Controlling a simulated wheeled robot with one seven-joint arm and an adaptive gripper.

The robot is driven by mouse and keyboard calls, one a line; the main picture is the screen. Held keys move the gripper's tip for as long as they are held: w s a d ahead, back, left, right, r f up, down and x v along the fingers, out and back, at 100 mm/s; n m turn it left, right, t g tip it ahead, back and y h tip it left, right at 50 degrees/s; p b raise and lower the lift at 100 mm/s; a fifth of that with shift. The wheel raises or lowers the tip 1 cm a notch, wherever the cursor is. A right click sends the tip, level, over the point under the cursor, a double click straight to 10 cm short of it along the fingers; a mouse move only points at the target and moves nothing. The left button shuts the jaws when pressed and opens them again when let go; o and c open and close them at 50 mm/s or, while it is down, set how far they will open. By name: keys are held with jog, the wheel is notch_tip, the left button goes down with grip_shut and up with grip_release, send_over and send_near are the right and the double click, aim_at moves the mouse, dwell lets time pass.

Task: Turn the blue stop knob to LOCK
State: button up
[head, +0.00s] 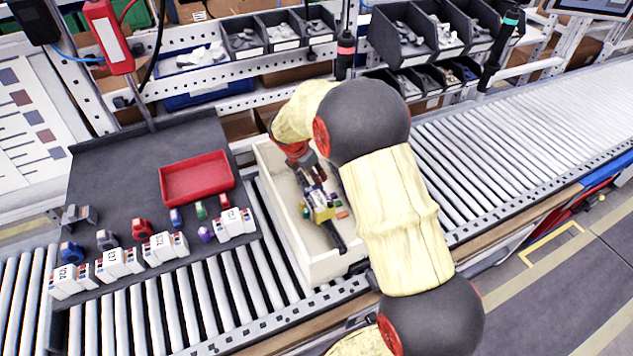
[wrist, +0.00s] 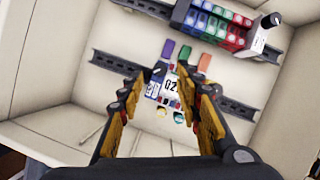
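My gripper (wrist: 172,70) has its yellow and black fingers either side of a white block marked with digits starting "02" (wrist: 171,86). The block is by the lower dark rail (wrist: 238,100) in the cream box. The fingertips look close to its sides; I cannot tell whether they press on it. In the head view my gripper (head: 318,205) is down inside the box (head: 275,185). In the wrist view a dark round knob (wrist: 271,20) tops a white block at the right end of the upper row. Its colour and setting are unclear; I make out no LOCK mark.
Purple, green and orange pieces (wrist: 204,62) lie beyond the fingertips. Red, green and blue blocks (wrist: 215,22) sit on the upper rail. A dark mat (head: 115,180) left of the box holds a red tray (head: 165,187), numbered white blocks (head: 165,247) and a blue ring-like part (head: 71,251).

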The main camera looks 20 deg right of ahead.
jog(key=b+x, duration=0.1)
jog(key=x, duration=0.3)
jog(key=shift+c, duration=0.8)
grip_shut()
